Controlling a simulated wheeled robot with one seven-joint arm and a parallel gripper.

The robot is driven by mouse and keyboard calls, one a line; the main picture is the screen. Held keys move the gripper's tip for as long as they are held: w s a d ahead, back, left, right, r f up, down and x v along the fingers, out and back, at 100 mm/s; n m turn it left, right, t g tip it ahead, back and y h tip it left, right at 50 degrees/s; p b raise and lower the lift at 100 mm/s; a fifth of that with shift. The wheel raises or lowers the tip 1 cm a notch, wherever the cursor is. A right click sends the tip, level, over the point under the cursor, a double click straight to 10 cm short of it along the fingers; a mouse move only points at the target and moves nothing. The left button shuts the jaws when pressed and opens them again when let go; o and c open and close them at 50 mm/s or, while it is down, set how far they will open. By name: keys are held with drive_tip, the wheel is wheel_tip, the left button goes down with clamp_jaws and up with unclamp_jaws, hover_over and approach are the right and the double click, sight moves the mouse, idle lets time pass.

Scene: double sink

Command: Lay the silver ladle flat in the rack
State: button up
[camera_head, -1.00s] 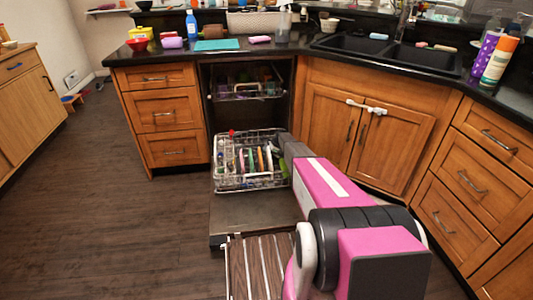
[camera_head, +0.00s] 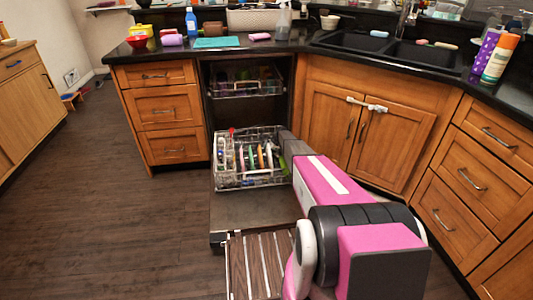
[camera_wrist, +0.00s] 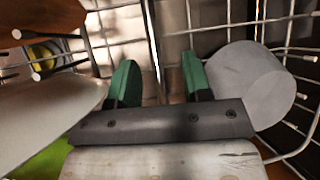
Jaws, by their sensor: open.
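The pulled-out lower dishwasher rack (camera_head: 250,186) stands low over the open door, with upright plates and other items in it. My arm reaches to its right side, and my gripper is mostly hidden there in the head view. In the wrist view my gripper (camera_wrist: 158,82) is open, its green fingers apart with only rack wires and a gap behind them. A smooth grey rounded piece (camera_wrist: 248,82) lies right beside the right finger. I cannot tell whether it is the silver ladle's bowl or a cup. I cannot pick out a ladle handle in either view.
A pale plate (camera_wrist: 45,110) is close to my left finger, with a brown item (camera_wrist: 45,18) above it. Wire walls and tines (camera_wrist: 290,60) surround my gripper. The upper rack (camera_head: 245,90) hangs above. The open door (camera_head: 250,210) has bare room in front of the lower rack.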

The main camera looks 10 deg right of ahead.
drive_tip(key=shift+r, duration=0.1)
drive_tip(key=s+v, duration=0.1)
drive_tip(key=v, duration=0.9)
drive_tip(key=shift+a+r, duration=0.25)
drive_tip(key=shift+a, duration=0.05)
drive_tip(key=shift+s, duration=0.1)
